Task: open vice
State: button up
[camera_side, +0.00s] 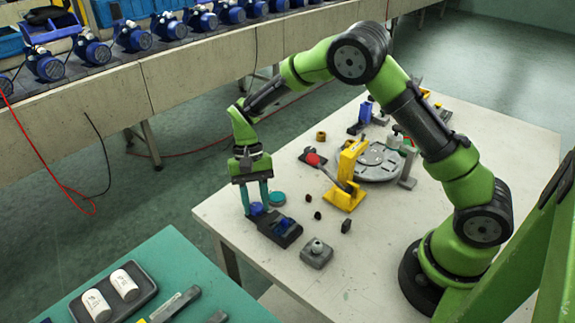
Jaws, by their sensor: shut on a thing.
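The vice (287,234) appears to be the low dark block with blue parts, lying near the table's left front edge. My gripper (256,208) points straight down over the vice's far left end. Its two teal fingers are shut on a small blue part (257,209) at that end, which looks like the vice's handle. The fingers hide some of this part. How far apart the vice's jaws stand is too small to tell.
A teal round piece (277,199) lies close beside my gripper. A grey block with a knob (317,253) stands right of the vice. A yellow lever press (345,180) with a red-ended handle and a round grey plate (378,162) stand farther back. Several small dark parts lie between.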

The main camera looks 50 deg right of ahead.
jog(key=m+t, duration=0.1)
jog(key=m, duration=0.1)
jog(key=m+y, duration=0.1)
jog(key=m, duration=0.2)
jog(key=shift+s+d+m+t, duration=0.1)
jog(key=shift+d+m+t, duration=0.05)
jog(key=shift+m+t, duration=0.2)
jog(key=m+t, duration=0.1)
jog(key=m, duration=0.3)
jog(key=shift+s+m+t+y, duration=0.1)
jog(key=shift+m+t+y, duration=0.15)
jog(key=shift+t+y, duration=0.15)
jog(key=m+t, duration=0.1)
jog(key=m, duration=0.1)
jog(key=m+t, duration=0.1)
jog(key=m, duration=0.2)
jog(key=shift+s, duration=0.15)
jog(key=shift+s+m+t+h, duration=0.1)
jog(key=shift+m+t+h, duration=0.25)
jog(key=shift+m, duration=0.85)
jog(key=shift+m+t+h, duration=0.25)
jog(key=shift+m+t, duration=0.15)
jog(key=shift+m, duration=0.8)
jog(key=o, duration=1)
jog(key=shift+s+r, duration=0.1)
jog(key=shift+v, duration=3.95)
